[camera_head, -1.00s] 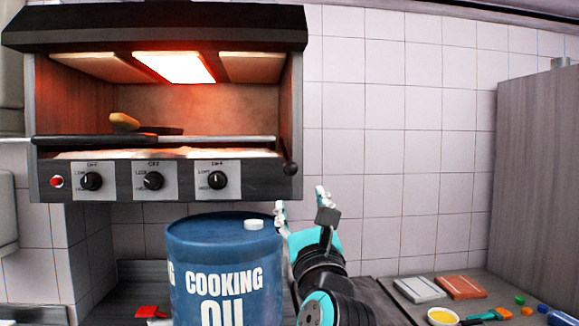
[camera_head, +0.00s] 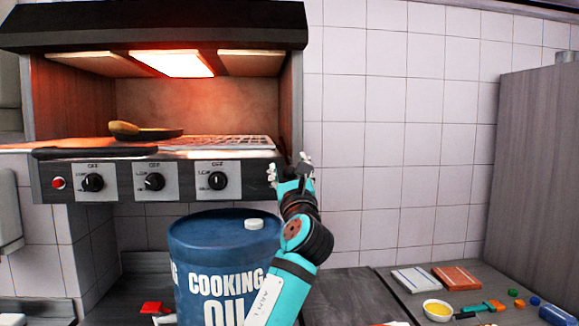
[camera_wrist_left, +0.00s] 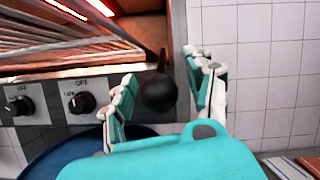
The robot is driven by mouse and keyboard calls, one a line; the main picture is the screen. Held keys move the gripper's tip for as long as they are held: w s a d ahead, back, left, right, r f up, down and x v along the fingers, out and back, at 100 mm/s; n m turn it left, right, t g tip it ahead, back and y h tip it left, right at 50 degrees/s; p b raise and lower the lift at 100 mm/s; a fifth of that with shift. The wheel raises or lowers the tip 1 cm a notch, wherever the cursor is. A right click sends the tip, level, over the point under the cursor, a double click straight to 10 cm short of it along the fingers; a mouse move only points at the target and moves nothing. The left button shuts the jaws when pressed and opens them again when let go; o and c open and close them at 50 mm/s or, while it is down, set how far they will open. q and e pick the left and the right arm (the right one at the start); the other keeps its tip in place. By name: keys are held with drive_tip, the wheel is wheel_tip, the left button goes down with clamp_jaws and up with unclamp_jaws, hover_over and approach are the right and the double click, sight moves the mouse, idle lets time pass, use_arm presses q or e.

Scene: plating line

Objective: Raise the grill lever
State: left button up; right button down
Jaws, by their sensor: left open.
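The grill (camera_head: 125,190) is a dark metal unit on the tiled wall with a glowing heater. Its lever ends in a round black knob (camera_wrist_left: 158,92) at the unit's right front corner, seen in the left wrist view. My left gripper (camera_head: 289,167) is at that corner in the head view and covers the knob there. In the left wrist view the open fingers (camera_wrist_left: 160,88) stand either side of the knob, with a visible gap to each finger. My right gripper is not in view.
A blue cooking oil drum (camera_head: 215,255) stands just below the grill, close to my left arm. A pan (camera_head: 150,133) rests on the grill's rack (camera_head: 225,143).

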use_arm(q)
clamp_jaws()
idle(0.4)
